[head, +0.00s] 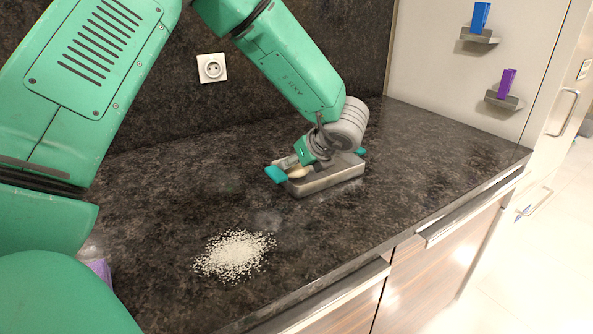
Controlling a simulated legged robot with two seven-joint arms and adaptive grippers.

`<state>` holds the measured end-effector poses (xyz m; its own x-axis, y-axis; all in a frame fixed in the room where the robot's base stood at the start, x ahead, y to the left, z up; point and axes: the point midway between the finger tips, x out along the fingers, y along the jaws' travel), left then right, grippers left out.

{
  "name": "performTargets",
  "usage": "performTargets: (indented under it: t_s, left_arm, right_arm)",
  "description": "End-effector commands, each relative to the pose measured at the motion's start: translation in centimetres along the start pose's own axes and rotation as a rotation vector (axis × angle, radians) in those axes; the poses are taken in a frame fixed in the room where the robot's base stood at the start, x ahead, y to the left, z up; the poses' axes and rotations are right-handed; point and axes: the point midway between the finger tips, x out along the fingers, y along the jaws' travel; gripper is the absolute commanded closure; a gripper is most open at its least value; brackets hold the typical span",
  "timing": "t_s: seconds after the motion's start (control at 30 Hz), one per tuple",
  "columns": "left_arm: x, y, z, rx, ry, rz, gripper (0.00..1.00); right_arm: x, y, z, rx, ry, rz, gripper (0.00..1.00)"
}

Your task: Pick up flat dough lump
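A pale, flattish dough lump (299,173) shows in a shallow metal tray (328,183) on the dark countertop, partly hidden by my gripper. My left gripper (318,163) is right over the tray, pointing down. Its teal fingertips are spread wide, one near the tray's left end and one near its right end. The dough is below the gripper, towards the left fingertip. I cannot tell whether the gripper touches it. My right gripper is not in view.
White grains (235,255) lie scattered on the countertop (180,210) in front of the tray. A purple item (101,271) is partly hidden at the left edge. A wall socket (212,68) is behind. Blue (480,16) and purple (507,83) objects sit on small wall shelves at right.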

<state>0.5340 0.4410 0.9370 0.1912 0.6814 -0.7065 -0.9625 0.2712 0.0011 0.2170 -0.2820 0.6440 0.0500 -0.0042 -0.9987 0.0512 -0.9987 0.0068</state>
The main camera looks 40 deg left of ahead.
Motion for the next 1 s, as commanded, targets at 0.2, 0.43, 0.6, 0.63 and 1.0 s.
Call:
performTargets:
  t_s: [0.2, 0.43, 0.6, 0.63, 1.0]
  left_arm:
    - [1.5, 0.0, 0.0, 0.000, 0.000, 0.000, 0.36]
    - [1.5, 0.1, 0.0, 0.000, 0.000, 0.000, 0.79]
    - [1.4, 0.0, 0.0, 0.000, 0.000, 0.000, 0.79]
    - [1.4, 0.0, 0.0, 0.001, 0.000, 0.000, 0.79]
    - [-1.5, 0.0, 3.0, -0.004, -0.001, -0.004, 0.79]
  right_arm:
    - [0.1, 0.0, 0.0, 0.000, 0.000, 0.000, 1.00]
    - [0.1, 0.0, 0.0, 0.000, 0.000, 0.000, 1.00]
    - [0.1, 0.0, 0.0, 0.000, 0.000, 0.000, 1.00]
    - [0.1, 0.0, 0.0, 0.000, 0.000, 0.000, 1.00]
    - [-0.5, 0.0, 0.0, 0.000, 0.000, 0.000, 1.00]
